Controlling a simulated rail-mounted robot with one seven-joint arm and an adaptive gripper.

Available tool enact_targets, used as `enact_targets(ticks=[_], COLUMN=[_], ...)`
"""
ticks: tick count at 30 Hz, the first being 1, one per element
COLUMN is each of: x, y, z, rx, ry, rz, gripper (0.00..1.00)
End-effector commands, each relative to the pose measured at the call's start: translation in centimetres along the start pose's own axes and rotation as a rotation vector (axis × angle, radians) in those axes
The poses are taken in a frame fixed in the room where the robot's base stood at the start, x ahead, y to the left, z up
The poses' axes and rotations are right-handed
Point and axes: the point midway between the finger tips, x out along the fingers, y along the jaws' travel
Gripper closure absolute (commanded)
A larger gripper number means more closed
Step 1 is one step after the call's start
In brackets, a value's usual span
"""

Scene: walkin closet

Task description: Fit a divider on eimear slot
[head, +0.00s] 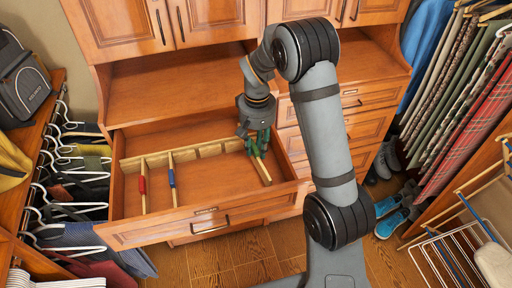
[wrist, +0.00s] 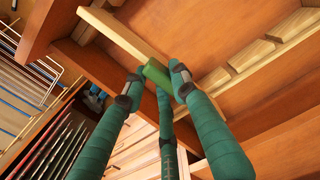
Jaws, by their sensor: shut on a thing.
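My gripper (head: 258,146) is shut on a light wooden divider (head: 263,171) with a green grip (wrist: 157,72), at the right part of the open drawer (head: 205,190). In the wrist view the divider (wrist: 124,34) runs from upper left to my green fingertips (wrist: 159,78). The slotted wooden rail (head: 190,153) lies along the drawer's back; it also shows in the wrist view (wrist: 268,48), with a gap visible between it and the divider. My fingers hide the divider's far end, so I cannot tell if it touches the rail. No slot name is readable.
A divider with a red grip (head: 142,186) and one with a blue grip (head: 172,180) stand in the drawer's left part. The drawer between the blue-grip divider and my gripper is clear. Hanging clothes (head: 470,110) are at right, hangers (head: 55,190) at left.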

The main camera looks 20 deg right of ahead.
Motion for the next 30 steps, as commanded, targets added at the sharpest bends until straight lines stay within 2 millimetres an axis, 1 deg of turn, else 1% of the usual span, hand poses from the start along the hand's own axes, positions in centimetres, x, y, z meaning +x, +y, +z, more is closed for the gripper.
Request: enact_targets(ticks=[1, 14, 30], x=[-0.3, -0.5, -3.1], y=[-0.1, 0.1, 1.0], z=[0.0, 0.1, 0.2], rx=[-0.001, 0.000, 0.002], ry=[0.000, -0.001, -0.002], rz=[0.000, 0.001, 0.001], gripper=[1.00, 1.00, 1.00])
